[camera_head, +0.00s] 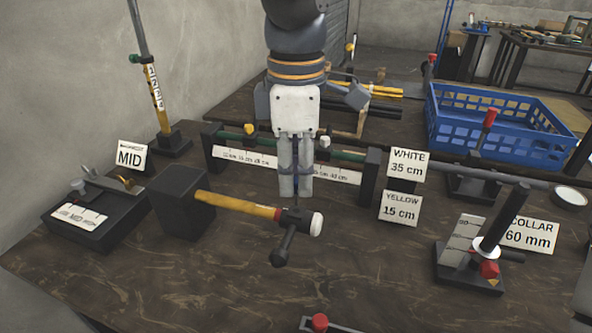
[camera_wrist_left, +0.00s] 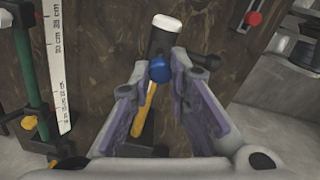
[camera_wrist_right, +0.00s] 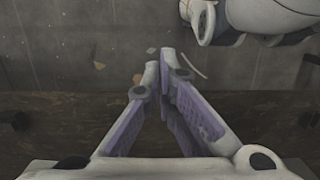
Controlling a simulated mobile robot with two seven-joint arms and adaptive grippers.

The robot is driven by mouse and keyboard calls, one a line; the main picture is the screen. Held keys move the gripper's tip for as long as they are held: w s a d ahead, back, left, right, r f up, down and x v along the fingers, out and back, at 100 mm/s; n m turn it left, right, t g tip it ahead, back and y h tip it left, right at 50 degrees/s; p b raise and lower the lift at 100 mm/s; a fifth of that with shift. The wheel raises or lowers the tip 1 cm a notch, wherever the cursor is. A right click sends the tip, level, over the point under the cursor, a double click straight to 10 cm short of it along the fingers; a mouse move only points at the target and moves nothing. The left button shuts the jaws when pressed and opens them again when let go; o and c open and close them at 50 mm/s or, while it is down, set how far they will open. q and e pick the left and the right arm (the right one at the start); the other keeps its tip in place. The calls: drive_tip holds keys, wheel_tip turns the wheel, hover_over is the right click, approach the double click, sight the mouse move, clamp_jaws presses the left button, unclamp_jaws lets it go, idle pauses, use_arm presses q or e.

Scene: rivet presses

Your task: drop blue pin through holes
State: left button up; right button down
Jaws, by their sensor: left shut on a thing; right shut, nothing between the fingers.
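My left gripper (camera_head: 295,188) points down in front of the ruler-marked fixture (camera_head: 232,159) and is shut on the blue pin. The pin's round blue head (camera_wrist_left: 159,72) shows between the fingertips in the left wrist view; in the head view only a thin dark-blue strip shows between the fingers. The fixture has a green rod between black end blocks, with a yellow knob (camera_head: 249,129) and a white knob (camera_head: 325,142). I cannot make out the holes. My right gripper (camera_wrist_right: 164,70) is shut and empty above the floor near a dark table edge; the head view does not show it.
A mallet (camera_head: 240,204) rests on a black block (camera_head: 181,200), its head just in front of my left gripper. Label cards (camera_head: 400,208) stand to the right, near a collar stand (camera_head: 470,255). A blue crate (camera_head: 500,125) is at the back right.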

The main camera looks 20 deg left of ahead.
sight(296, 180)
use_arm(q)
drive_tip(key=shift+f, duration=2)
drive_tip(key=o, duration=0.8)
drive_tip(key=shift+o, duration=0.2)
wheel_tip(296, 180, up, 12)
drive_tip(key=shift+f, duration=0.1)
